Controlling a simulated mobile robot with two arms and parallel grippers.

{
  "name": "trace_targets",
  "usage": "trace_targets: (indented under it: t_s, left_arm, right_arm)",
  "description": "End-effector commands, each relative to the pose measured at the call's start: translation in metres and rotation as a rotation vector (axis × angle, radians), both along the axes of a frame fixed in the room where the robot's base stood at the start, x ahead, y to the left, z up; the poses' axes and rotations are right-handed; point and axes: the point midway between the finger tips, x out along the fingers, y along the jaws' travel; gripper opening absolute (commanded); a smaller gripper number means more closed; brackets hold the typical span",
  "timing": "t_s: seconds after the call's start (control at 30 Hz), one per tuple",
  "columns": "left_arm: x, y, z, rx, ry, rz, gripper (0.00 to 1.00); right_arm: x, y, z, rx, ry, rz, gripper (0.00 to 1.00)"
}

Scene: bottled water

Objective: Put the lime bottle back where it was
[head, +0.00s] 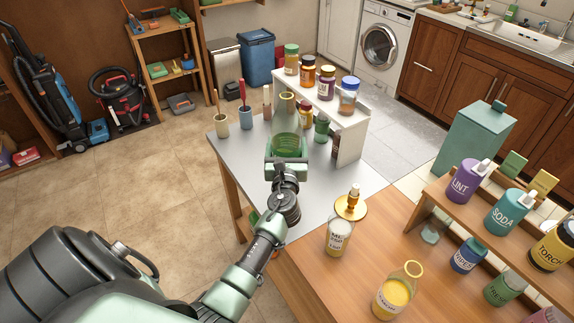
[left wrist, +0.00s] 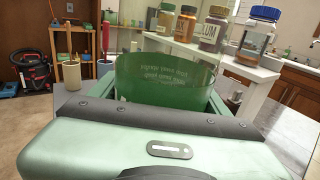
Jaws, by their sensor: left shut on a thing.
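The lime bottle (head: 287,125) is a clear, narrow-necked bottle with green in its lower part. It looks upright over the grey table (head: 340,199). My left gripper (head: 287,152) is shut around its lower part. In the left wrist view the bottle's green body (left wrist: 165,82) stands between the fingers, with faint writing on it. I cannot tell whether its base touches the table. A similar bottle with yellow contents (head: 396,292) stands on the wooden counter at the front. My right gripper is not in view.
Behind the bottle, a white riser (head: 350,135) carries several capped jars, with smaller jars beside it. Cups holding brushes (head: 222,121) stand at the table's left.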

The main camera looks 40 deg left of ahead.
Motion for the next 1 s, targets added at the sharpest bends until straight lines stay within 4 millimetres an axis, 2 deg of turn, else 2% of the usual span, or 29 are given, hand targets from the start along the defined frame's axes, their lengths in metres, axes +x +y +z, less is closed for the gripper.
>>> trace_targets:
  t_s: [0.03, 0.17, 0.43, 0.93, 0.97, 1.0]
  left_arm:
    - [0.000, 0.000, -0.007, 0.003, -0.002, 0.000, 0.04]
    - [0.001, 0.000, -0.014, 0.002, -0.003, 0.000, 0.04]
    - [0.001, 0.000, -0.051, 0.002, -0.002, -0.001, 0.04]
    - [0.001, 0.000, -0.059, 0.002, -0.005, -0.001, 0.04]
    - [0.000, 0.000, -0.059, 0.000, -0.002, -0.001, 0.85]
    - [0.000, 0.000, -0.059, 0.000, -0.001, -0.001, 0.96]
  right_arm:
    - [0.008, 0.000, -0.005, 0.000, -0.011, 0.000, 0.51]
    - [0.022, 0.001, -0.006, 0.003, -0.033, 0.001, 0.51]
    - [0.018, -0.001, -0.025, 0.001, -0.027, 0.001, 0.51]
    - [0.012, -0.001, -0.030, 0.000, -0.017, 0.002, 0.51]
    - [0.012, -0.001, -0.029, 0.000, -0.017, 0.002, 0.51]
    - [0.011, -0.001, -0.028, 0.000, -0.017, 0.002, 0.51]
